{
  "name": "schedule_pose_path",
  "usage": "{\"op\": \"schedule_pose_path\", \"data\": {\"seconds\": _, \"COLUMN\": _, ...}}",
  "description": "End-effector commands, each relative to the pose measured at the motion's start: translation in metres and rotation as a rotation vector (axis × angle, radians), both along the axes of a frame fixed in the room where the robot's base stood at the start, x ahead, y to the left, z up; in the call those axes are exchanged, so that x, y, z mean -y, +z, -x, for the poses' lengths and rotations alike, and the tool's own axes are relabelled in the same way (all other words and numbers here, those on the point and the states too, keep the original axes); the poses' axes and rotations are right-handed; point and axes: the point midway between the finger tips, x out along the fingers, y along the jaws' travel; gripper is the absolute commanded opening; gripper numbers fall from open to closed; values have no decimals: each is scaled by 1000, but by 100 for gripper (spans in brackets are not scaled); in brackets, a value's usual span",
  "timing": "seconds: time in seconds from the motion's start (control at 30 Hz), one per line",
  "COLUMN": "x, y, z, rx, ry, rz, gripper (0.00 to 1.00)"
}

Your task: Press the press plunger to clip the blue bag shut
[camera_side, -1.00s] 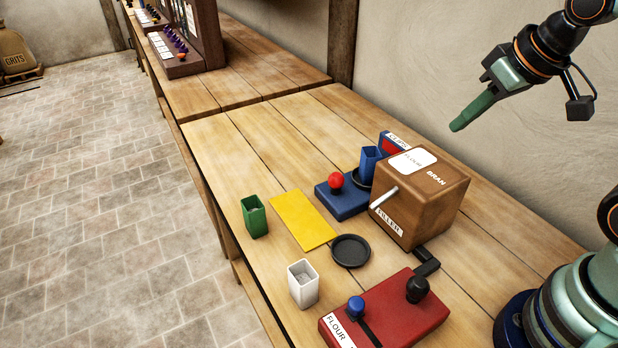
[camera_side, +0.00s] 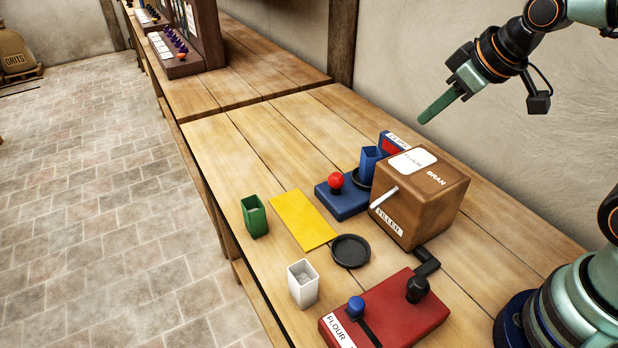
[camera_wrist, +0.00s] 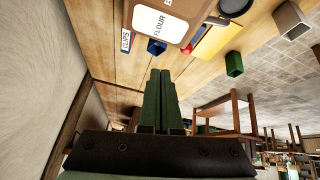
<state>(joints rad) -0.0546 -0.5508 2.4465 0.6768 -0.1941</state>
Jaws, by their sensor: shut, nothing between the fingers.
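The press is a blue base (camera_side: 343,203) on the bench with a red ball-topped plunger (camera_side: 336,181). The blue bag (camera_side: 369,160) stands upright behind it, over a dark round dish (camera_side: 360,178) partly hidden by the filler box. In the wrist view the blue bag (camera_wrist: 156,46) shows just beyond the fingertips, and the red plunger knob (camera_wrist: 187,50) lies to its right. My gripper (camera_side: 424,119) is shut and empty, with green fingers pointing down and left. It is in the air above and behind the box, apart from bag and plunger; its fingers (camera_wrist: 160,74) show closed together.
The brown filler box (camera_side: 420,198) stands close to the right of the press. A red lever base (camera_side: 390,318), black dish (camera_side: 350,251), yellow mat (camera_side: 303,219), white bag (camera_side: 303,284) and green bag (camera_side: 254,217) are nearer. The clips box (camera_side: 395,142) sits behind the blue bag.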

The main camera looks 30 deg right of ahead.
Motion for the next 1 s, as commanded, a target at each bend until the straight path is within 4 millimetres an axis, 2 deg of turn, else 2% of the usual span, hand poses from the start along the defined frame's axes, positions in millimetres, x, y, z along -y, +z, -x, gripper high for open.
{"op": "schedule_pose_path", "data": {"seconds": 0.1, "x": -15, "y": -11, "z": -29, "rx": 43, "ry": 134, "rz": 62, "gripper": 0}}
{"op": "schedule_pose_path", "data": {"seconds": 0.3, "x": -41, "y": -30, "z": -71, "rx": 132, "ry": 344, "rz": 171, "gripper": 0}}
{"op": "schedule_pose_path", "data": {"seconds": 0.5, "x": -66, "y": -49, "z": -102, "rx": 214, "ry": 511, "rz": 270, "gripper": 0}}
{"op": "schedule_pose_path", "data": {"seconds": 0.7, "x": -79, "y": -60, "z": -116, "rx": 263, "ry": 596, "rz": 326, "gripper": 0}}
{"op": "schedule_pose_path", "data": {"seconds": 1.0, "x": -82, "y": -61, "z": -119, "rx": 275, "ry": 613, "rz": 338, "gripper": 0}}
